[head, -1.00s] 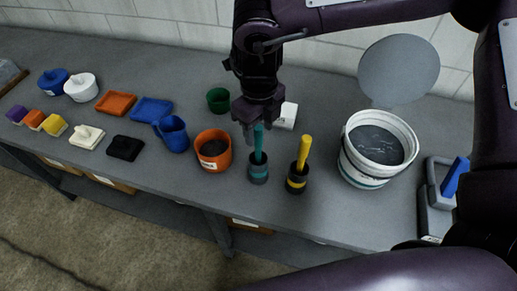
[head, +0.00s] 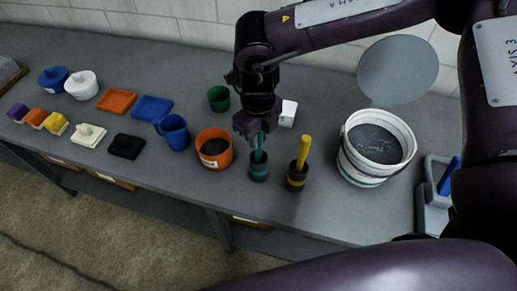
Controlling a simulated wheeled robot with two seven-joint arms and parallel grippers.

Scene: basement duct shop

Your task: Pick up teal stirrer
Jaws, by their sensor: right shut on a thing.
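The teal stirrer (head: 260,155) stands upright in a small dark cup with a teal band (head: 258,171) on the grey bench. My right gripper (head: 261,138) points down from above and is shut on the upper part of the teal stirrer. The stirrer's top is hidden between the fingers, and its lower end is still inside the cup. My left gripper is not in the head view.
A yellow stirrer (head: 303,151) stands in a dark cup (head: 296,180) close on the right. An orange pot (head: 214,160) is close on the left. A white bucket (head: 348,168) stands further right. A green cup (head: 218,99) and white block (head: 288,113) stand behind.

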